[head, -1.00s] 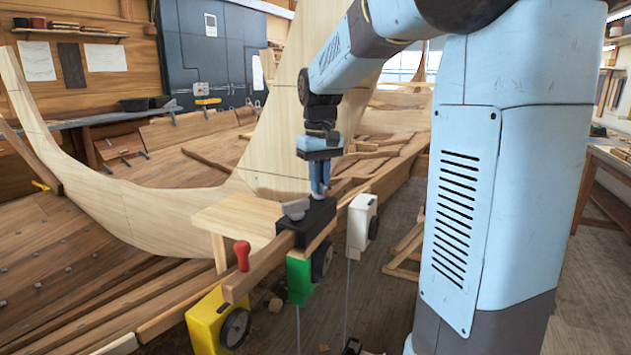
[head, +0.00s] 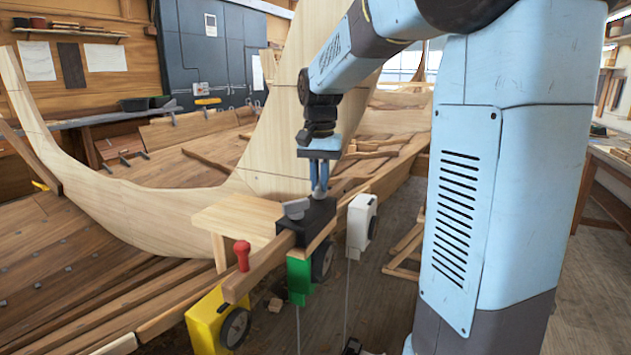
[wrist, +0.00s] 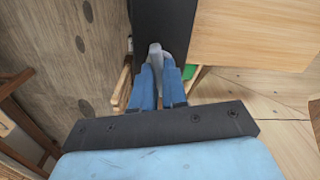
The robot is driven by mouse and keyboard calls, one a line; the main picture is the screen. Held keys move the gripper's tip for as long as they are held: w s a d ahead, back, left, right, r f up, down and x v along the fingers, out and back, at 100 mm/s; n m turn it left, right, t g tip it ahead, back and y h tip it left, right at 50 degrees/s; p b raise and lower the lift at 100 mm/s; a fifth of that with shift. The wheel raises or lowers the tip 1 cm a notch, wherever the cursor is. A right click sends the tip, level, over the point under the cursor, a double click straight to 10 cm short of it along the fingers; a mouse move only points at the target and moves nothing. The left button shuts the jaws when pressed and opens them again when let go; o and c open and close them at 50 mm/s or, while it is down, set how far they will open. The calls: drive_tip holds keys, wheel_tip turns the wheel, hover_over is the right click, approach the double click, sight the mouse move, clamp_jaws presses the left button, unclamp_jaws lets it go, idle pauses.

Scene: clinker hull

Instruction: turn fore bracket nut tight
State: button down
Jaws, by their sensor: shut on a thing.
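A black bracket block (head: 313,226) sits on the wooden rail (head: 262,272). A grey winged nut (head: 296,208) stands on its left part, clear of my gripper. My gripper (head: 320,193) points down at the far right part of the block, its blue fingers close together. In the wrist view the fingers (wrist: 158,72) are shut on a grey nut (wrist: 155,50) against the black block (wrist: 165,18). In the head view the fingers hide most of that held nut. I cannot tell from the pictures which nut is the fore one.
Yellow (head: 205,320), green (head: 299,280) and white (head: 358,226) boxes hang along the rail. The pale curved hull timber (head: 150,215) rises behind.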

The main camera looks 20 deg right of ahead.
sight(319, 183)
drive_tip(key=shift+a, duration=0.1)
idle(0.4)
drive_tip(key=c, duration=1.2)
unclamp_jaws()
drive_tip(key=shift+o, duration=0.2)
wheel_tip(319, 183, up, 14)
drive_tip(key=shift+f, duration=0.15)
drive_tip(key=shift+o, duration=0.3)
